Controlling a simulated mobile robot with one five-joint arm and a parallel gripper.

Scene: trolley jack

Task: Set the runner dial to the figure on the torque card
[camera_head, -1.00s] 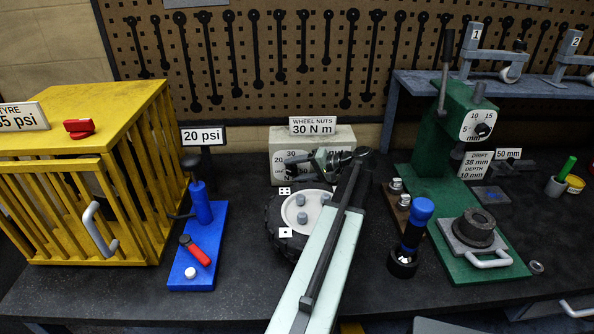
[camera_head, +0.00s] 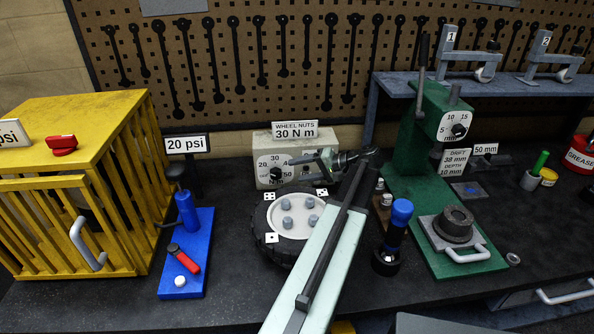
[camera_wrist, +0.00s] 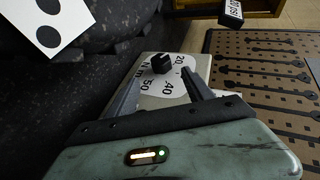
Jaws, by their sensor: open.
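The torque card (camera_head: 296,130) stands on a cream box (camera_head: 325,140) behind the wheel and reads "WHEEL NUTS 30 N m". The runner dial (camera_head: 276,174) is a black knob on the box's front, with 20, 30 and 40 printed around it and "N m" below. I cannot tell exactly which figure it points at. My gripper (camera_head: 304,168) is open and empty, to the right of the dial, its fingers pointing left. In the wrist view the knob (camera_wrist: 161,63) appears between the two fingertips (camera_wrist: 162,74), with no clear contact.
A wheel (camera_head: 295,217) with die-marked tags lies in front of the box. A blue pump (camera_head: 187,250) and yellow cage (camera_head: 100,130) stand left. A blue-topped tool (camera_head: 395,237) and green press (camera_head: 410,165) stand right. A pegboard (camera_head: 250,60) is behind.

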